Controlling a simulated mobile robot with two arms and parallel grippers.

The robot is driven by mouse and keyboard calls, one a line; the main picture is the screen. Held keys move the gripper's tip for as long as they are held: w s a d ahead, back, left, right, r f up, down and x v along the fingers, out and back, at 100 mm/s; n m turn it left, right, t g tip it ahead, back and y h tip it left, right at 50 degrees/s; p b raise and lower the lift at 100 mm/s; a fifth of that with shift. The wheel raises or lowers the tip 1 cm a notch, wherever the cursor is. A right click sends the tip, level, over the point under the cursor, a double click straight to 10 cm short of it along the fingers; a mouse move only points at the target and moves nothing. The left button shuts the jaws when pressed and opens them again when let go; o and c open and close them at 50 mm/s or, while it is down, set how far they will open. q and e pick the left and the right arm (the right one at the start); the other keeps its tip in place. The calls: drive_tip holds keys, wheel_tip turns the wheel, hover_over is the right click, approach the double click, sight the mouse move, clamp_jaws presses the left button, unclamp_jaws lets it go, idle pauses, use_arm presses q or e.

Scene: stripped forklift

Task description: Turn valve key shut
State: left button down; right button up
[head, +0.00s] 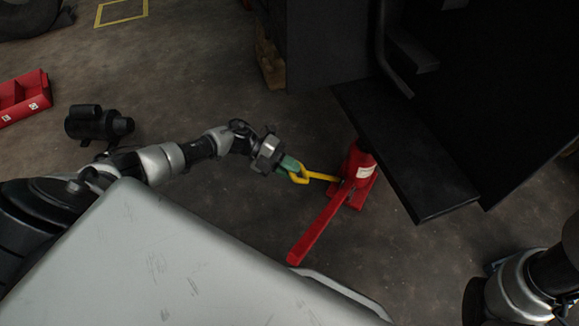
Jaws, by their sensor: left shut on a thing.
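The yellow valve key (320,177) has a loop-shaped handle at its left end and a thin shaft reaching right to the red jack (361,172). The jack stands on the floor beside the dark forklift body. My left gripper (291,166) has green fingers and is shut on the key's loop from the left. The far end of the key meets the jack low on its body; the valve itself is too small to make out. My right arm shows at the bottom right, but its gripper is outside the picture.
A red lever (318,226) slopes from the jack toward the lower left. A black forklift step (415,165) overhangs just right of the jack. A black motor (98,123) and a red bin (22,97) lie at the left.

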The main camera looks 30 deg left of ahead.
use_arm(q)
drive_tip(key=shift+m, duration=0.3)
drive_tip(key=c, duration=1.1)
unclamp_jaws()
drive_tip(key=shift+a, duration=0.1)
drive_tip(key=shift+a+r+p, duration=0.25)
drive_tip(key=shift+a+p, duration=0.05)
drive_tip(key=w+p+v, duration=0.1)
drive_tip(key=p+v, duration=0.2)
drive_tip(key=v, duration=0.7)
drive_tip(key=shift+s, duration=0.4)
